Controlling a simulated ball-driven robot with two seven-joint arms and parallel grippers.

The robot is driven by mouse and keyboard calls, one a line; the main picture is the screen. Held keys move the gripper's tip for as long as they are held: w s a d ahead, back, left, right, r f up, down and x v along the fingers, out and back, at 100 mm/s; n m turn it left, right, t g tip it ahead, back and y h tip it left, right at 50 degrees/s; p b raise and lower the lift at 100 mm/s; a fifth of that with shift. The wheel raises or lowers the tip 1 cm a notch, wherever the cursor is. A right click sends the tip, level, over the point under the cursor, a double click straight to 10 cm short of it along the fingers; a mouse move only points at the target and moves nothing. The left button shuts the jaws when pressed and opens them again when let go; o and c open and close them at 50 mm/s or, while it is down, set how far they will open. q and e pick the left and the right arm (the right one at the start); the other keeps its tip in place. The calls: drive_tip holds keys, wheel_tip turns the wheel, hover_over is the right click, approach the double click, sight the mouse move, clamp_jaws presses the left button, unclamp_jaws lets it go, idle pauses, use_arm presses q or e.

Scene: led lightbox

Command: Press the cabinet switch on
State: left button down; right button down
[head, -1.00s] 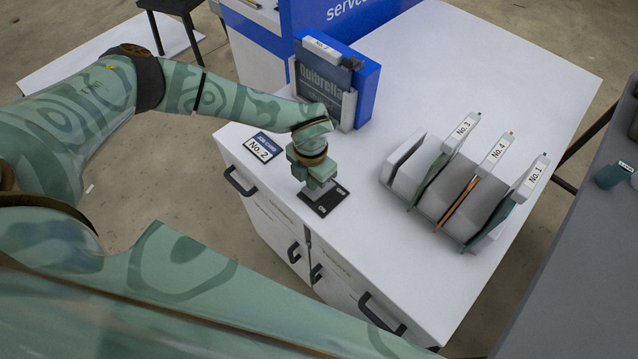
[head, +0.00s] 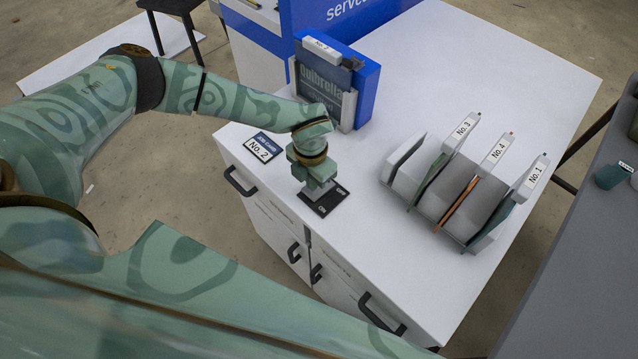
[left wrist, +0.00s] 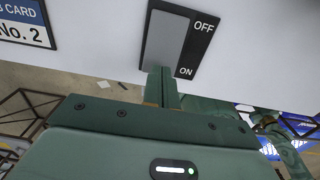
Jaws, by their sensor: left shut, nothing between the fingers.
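The cabinet switch (head: 326,200) is a dark plate on the white cabinet top, near its front edge. In the left wrist view the switch (left wrist: 187,48) shows a grey rocker (left wrist: 166,38), with OFF at the upper end and ON at the lower end. My left gripper (head: 316,188) points down over the switch and hides part of it. In the left wrist view its fingertips (left wrist: 161,72) are shut and empty, at the ON end of the rocker. I cannot tell whether they press on it. My right gripper is not in view.
A blue lightbox (head: 370,88) with a dark lettered panel (head: 322,85) stands behind the gripper. A job card No. 2 (head: 263,147) lies left of the switch. A rack (head: 405,160) with numbered panels stands to the right. The cabinet top (head: 490,75) is clear behind the rack.

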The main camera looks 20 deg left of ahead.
use_arm(q)
drive_tip(key=shift+f+b, duration=0.6)
drive_tip(key=shift+f, duration=0.45)
idle(0.8)
wheel_tip(320, 180, up, 7)
drive_tip(key=p, duration=0.6)
drive_tip(key=shift+r+p, duration=0.1)
drive_tip(key=shift+p, duration=0.3)
